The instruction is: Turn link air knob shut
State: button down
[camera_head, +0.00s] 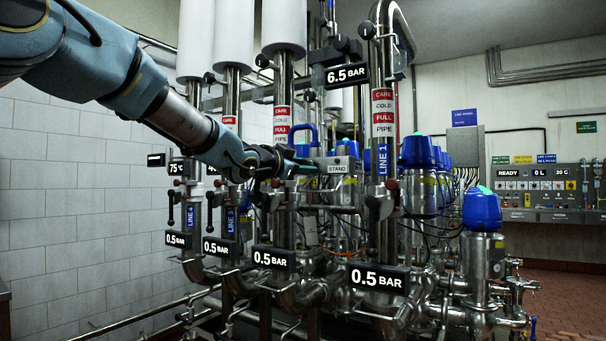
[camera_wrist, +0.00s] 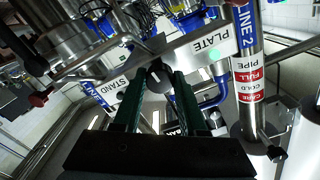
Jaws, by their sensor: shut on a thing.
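In the wrist view, a small dark knob (camera_wrist: 158,69) sits between the tips of my gripper's two green fingers (camera_wrist: 157,78). It is on or close to a grey metal plate (camera_wrist: 182,50), between the labels STAND and PLATE. My gripper is shut on this knob. No name on the knob is readable, and how far it is turned cannot be told. In the head view, my gripper (camera_head: 308,166) reaches from the left to the middle of the pipework, beside the STAND label (camera_head: 337,169). The knob cannot be made out there.
Upright steel pipes stand close around my gripper, including the LINE 1 pipe (camera_head: 383,130) on its right. Pressure signs (camera_head: 378,278) hang low in front. A blue-capped valve (camera_head: 482,212) stands at the right. The control panel (camera_head: 545,188) is at the back right.

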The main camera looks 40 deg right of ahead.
jog(key=shift+m+b, duration=0.3)
jog(key=shift+m, duration=0.3)
jog(key=shift+c, duration=2.2)
grip_release()
jog(key=shift+a, duration=0.1)
jog(key=v, duration=1)
jog(key=shift+a+b, duration=0.3)
